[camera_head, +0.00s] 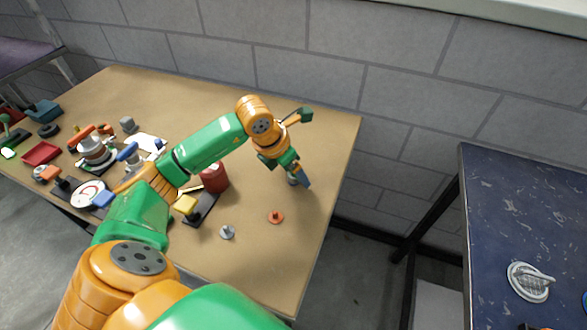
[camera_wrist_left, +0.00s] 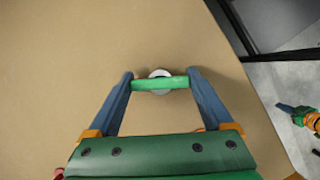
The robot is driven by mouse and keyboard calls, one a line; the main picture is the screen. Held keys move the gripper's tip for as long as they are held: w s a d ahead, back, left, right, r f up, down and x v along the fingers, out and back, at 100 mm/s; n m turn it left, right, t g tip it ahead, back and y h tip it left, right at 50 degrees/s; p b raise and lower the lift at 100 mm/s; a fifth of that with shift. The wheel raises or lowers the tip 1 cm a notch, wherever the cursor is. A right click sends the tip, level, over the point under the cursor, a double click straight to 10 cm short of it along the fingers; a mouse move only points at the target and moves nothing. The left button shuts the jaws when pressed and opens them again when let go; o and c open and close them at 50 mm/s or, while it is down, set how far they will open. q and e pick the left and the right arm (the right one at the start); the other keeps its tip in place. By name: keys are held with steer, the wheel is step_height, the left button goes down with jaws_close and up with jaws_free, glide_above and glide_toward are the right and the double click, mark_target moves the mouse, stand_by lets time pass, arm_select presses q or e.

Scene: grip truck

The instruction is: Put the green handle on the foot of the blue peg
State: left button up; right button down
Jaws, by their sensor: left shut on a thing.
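My left gripper (camera_head: 298,183) is above the right part of the brown table. In the left wrist view its blue fingertips (camera_wrist_left: 160,83) are shut on the green handle (camera_wrist_left: 160,83), a short bar lying across between them. A pale grey round piece (camera_wrist_left: 160,73) shows just behind the bar; I cannot tell whether the two are joined. Grey also shows beside the fingers in the head view (camera_head: 292,180). Several blue parts stand at the left, including a blue bar (camera_head: 127,152) and a blue block (camera_head: 103,198); I cannot tell which is the peg. My right gripper (camera_wrist_left: 300,115) shows small at the right edge.
A grey knobbed disc (camera_head: 227,232) and an orange disc (camera_head: 276,217) lie on the table (camera_head: 262,270). A red cylinder (camera_head: 214,178) and a yellow block (camera_head: 185,204) stand near my arm. The left side is crowded. A blue-topped table (camera_head: 490,220) is at the right.

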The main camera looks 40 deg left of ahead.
arm_select(q)
steer(key=shift+f, duration=0.2)
steer(key=o, duration=1.2)
steer(key=shift+r, duration=0.1)
step_height(320, 180, up, 8)
steer(key=p, duration=0.6)
steer(key=shift+f, duration=0.3)
